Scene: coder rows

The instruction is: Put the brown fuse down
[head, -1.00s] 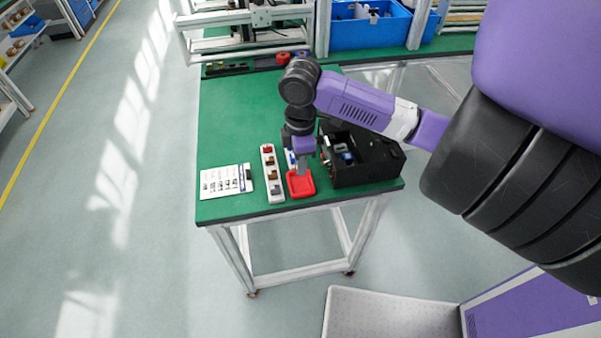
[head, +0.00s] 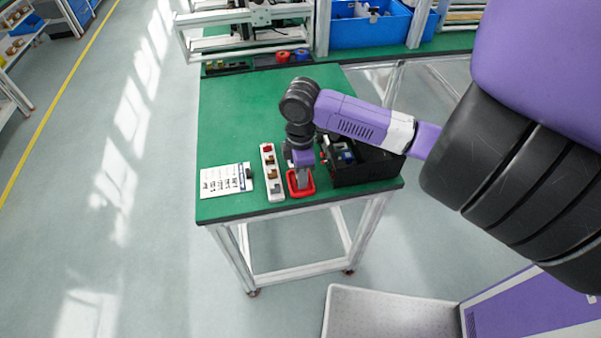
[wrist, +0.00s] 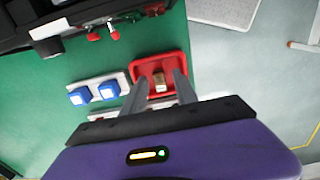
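The brown fuse (wrist: 160,84) is small and shows in the wrist view over the floor of a red tray (wrist: 143,66). My gripper (wrist: 161,77) has its two fingers spread, with the fuse between them and a gap on each side. In the head view my gripper (head: 303,185) points down into the red tray (head: 291,190) near the table's front edge. There the fuse is hidden by the gripper.
A white strip with several fuses (head: 271,172) stands left of the tray, and a printed sheet (head: 225,180) lies further left. A black open box (head: 365,172) is at the right. Blue fuses (wrist: 79,96) sit beside the tray. The green table (head: 235,120) is clear behind.

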